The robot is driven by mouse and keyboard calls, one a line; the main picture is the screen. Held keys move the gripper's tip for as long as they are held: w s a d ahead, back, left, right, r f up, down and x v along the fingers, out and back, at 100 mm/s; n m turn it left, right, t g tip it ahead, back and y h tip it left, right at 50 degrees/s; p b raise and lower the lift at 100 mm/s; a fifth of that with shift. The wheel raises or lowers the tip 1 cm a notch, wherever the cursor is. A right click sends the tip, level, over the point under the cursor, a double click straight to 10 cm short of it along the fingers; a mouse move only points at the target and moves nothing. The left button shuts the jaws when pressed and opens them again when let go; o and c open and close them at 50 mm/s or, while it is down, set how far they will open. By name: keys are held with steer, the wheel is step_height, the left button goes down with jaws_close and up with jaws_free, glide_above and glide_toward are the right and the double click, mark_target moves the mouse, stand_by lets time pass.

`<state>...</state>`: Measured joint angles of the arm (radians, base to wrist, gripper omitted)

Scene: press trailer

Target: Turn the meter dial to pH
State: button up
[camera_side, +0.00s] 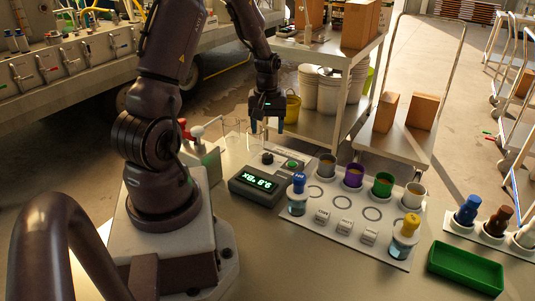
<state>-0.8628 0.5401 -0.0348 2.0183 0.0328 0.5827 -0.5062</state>
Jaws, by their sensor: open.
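The meter (245,190) is a dark box on the table in front of my arm, with lit green characters on its display that I cannot read for certain. Behind the display, a small black round knob (267,158), which looks like the dial, sits on a light panel. The knob's pointer direction and any labels are too small to tell. My gripper (267,126) points down above and slightly behind the knob in the picture. Its two fingers are apart, with nothing visible between them. The fingertips appear clear of the knob, though the exact height is hard to judge.
A green button (292,165) is right of the knob. Clear glassware (232,130) stands close on the left. A white rack (335,229) with coloured cups and blue- and yellow-capped bottles lies to the right. A green tray (466,268) is at the far right.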

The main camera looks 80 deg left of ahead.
mark_target(267, 155)
step_height(267, 155, down, 9)
steer(key=shift+f, duration=0.1)
stand_by(0.3)
steer(key=c, duration=0.9)
